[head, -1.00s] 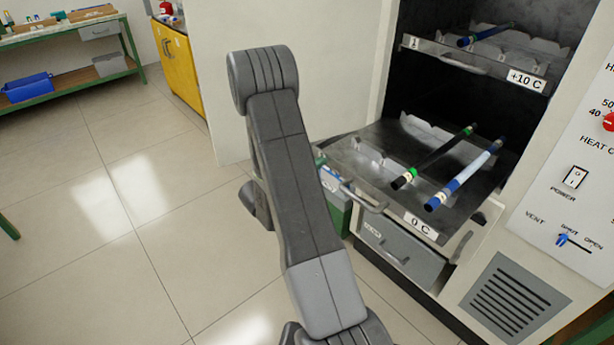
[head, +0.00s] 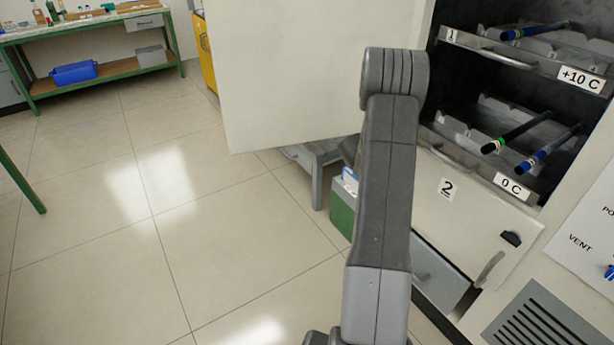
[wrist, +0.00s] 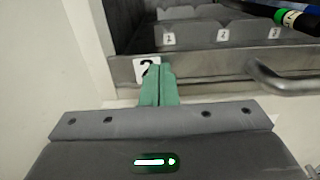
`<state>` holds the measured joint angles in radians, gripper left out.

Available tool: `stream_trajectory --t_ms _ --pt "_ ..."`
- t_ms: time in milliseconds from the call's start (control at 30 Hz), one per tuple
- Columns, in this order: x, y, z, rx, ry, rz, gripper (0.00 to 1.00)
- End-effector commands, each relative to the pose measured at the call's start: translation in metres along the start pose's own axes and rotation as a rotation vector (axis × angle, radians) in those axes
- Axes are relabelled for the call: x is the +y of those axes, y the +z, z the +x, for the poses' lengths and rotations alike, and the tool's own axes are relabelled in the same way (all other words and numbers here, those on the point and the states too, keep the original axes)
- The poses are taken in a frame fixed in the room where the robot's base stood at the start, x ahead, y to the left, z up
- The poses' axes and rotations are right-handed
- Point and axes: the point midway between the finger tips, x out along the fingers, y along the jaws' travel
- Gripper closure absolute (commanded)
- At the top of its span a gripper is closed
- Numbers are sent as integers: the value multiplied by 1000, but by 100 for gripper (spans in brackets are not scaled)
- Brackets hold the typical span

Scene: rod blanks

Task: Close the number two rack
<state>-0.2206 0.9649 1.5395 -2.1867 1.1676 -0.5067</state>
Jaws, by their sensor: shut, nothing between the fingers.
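The number two rack (head: 470,165) is the lower wire-grey tray in the oven, labelled 0 C, and it sits mostly inside the opening. I cannot tell whether it is fully in. A black rod with a green band (head: 518,131) and a blue rod (head: 548,152) lie across it. In the wrist view, the rack's front plate (wrist: 210,66) carries a white "2" tag and a bar handle (wrist: 285,83) at right. My gripper (wrist: 160,70) has green fingers, shut and empty, at the front plate, partly over the tag. Contact is unclear. The arm hides the gripper in the head view.
The upper rack (head: 510,55), marked 1 and +10 C, holds a blue rod above. A pale panel marked 2 (head: 470,205) is below the lower rack. A large pale door (head: 300,75) stands at left. A green box (head: 342,208) is on the floor.

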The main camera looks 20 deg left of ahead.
Motion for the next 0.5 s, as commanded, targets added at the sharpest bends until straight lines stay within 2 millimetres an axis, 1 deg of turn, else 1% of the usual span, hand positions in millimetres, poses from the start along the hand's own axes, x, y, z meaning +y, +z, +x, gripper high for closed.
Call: stream_trajectory --t_ms 33,200,333,500 --pt "-1 -4 15 -1 -4 2 100" --pt "-1 -3 54 -2 -3 2 100" --pt "-1 -3 76 0 -2 1 100" --pt "0 -2 95 0 0 0 100"
